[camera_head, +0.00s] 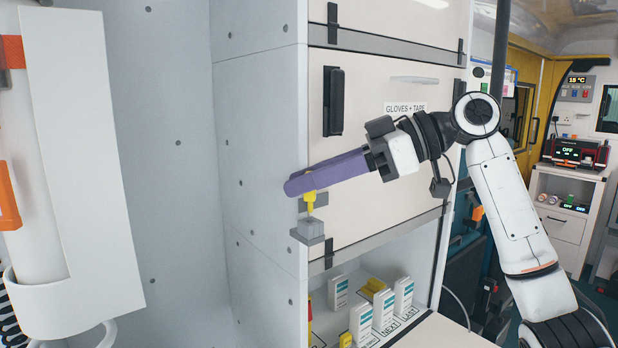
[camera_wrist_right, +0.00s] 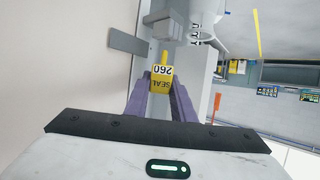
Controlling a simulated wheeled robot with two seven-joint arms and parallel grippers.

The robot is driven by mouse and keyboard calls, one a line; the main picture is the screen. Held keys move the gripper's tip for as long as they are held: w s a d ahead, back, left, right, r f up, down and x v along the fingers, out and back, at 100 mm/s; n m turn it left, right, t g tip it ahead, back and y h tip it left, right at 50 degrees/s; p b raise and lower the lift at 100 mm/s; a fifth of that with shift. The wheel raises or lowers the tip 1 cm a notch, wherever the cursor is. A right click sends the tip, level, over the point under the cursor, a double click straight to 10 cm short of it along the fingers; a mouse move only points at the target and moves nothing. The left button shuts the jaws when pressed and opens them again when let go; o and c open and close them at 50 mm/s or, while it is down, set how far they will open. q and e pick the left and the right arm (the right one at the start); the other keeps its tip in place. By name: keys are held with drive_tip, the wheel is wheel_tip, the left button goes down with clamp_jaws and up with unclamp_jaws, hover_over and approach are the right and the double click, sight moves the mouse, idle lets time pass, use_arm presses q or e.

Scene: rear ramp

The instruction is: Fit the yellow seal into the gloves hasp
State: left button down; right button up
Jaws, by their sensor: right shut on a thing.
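My right gripper (camera_head: 296,187), with long purple fingers, is shut on the yellow seal (camera_head: 310,197) in front of the cabinet. The grey hasp block (camera_head: 308,231) sticks out at the lower left of the "GLOVES + TAPE" door (camera_head: 365,215). The stem points down at the block from just above it. In the right wrist view the hasp block (camera_wrist_right: 160,27) lies just beyond the stem tip. My left gripper is not in view.
A black latch (camera_head: 333,101) and a pale handle (camera_head: 414,79) are on the cabinet front. An open shelf below holds several white boxes (camera_head: 384,309) and yellow items. A white panelled wall (camera_head: 258,130) stands to the left.

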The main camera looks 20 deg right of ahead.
sight(311, 198)
drive_tip(key=shift+f+b, duration=0.85)
drive_tip(key=shift+f, duration=0.9)
drive_tip(key=o, duration=0.9)
drive_tip(key=shift+o, duration=0.8)
drive_tip(key=shift+s+r, duration=0.1)
drive_tip(key=shift+d+r, duration=0.15)
drive_tip(key=shift+d+r, duration=0.1)
drive_tip(key=shift+d, duration=0.05)
drive_tip(key=b+v, duration=0.1)
drive_tip(key=v, duration=0.8)
drive_tip(key=shift+s+d, duration=0.2)
drive_tip(key=shift+s, duration=0.1)
